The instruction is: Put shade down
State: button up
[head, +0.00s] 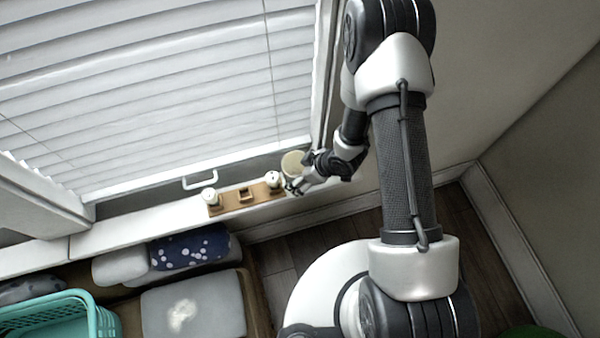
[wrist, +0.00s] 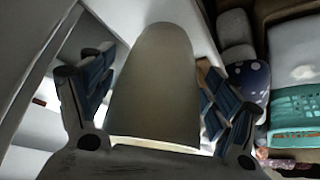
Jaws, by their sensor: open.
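A cream, tapered round piece (head: 292,163), which looks like a small shade, is beside my gripper at the right end of the window sill. In the wrist view the same pale shade (wrist: 153,85) fills the space between the two fingers, with a bright strip at its lower edge. My gripper (wrist: 152,100) is open around it, with one blue-padded finger on each side. I cannot tell whether either pad touches it, or what it rests on. A white slatted window blind (head: 170,90) hangs over the window, with a white handle (head: 200,180) near its bottom edge.
A wooden tray (head: 228,207) on the sill (head: 135,231) holds two white candles (head: 210,196) and a small wooden holder (head: 246,195). Below are a dotted blue cushion (head: 190,248), a grey cushion (head: 195,305) and a teal basket (head: 103,322). Dark floor (head: 325,225) is clear beyond.

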jog(key=shift+r, duration=0.1)
jog(key=shift+d+r, duration=0.1)
jog(key=shift+r, duration=0.2)
jog(key=p+v, duration=0.4)
jog(key=v, duration=0.7)
jog(key=shift+r, duration=0.25)
jog(key=shift+s+d, duration=0.1)
jog(key=shift+s, duration=0.05)
